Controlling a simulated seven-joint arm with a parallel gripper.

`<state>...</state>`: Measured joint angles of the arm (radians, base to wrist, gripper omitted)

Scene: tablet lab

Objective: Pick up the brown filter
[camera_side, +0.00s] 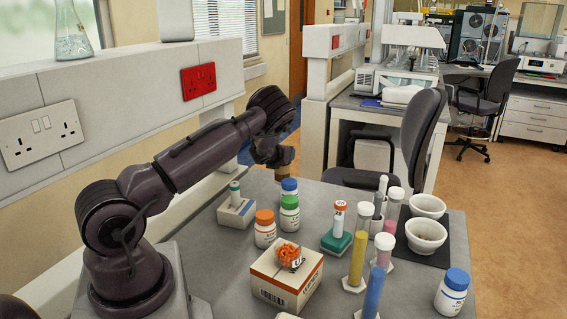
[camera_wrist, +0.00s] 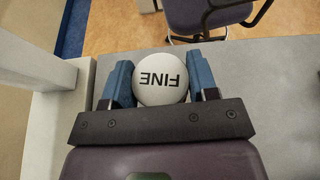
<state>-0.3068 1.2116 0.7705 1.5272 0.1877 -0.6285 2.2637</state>
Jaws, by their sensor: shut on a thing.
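My gripper (camera_wrist: 162,82) is shut on the brown filter (camera_wrist: 161,88). In the wrist view I see its round white top, marked "FINE" upside down, between the two blue fingers. In the side view the filter (camera_side: 285,156) is a small tan-brown piece at the end of my gripper (camera_side: 274,152), near the far edge of the bench. My gripper hides part of it there. I cannot tell whether its underside touches the bench.
A chair (camera_side: 420,125) stands behind. A socketed wall ledge (camera_side: 130,105) runs left.

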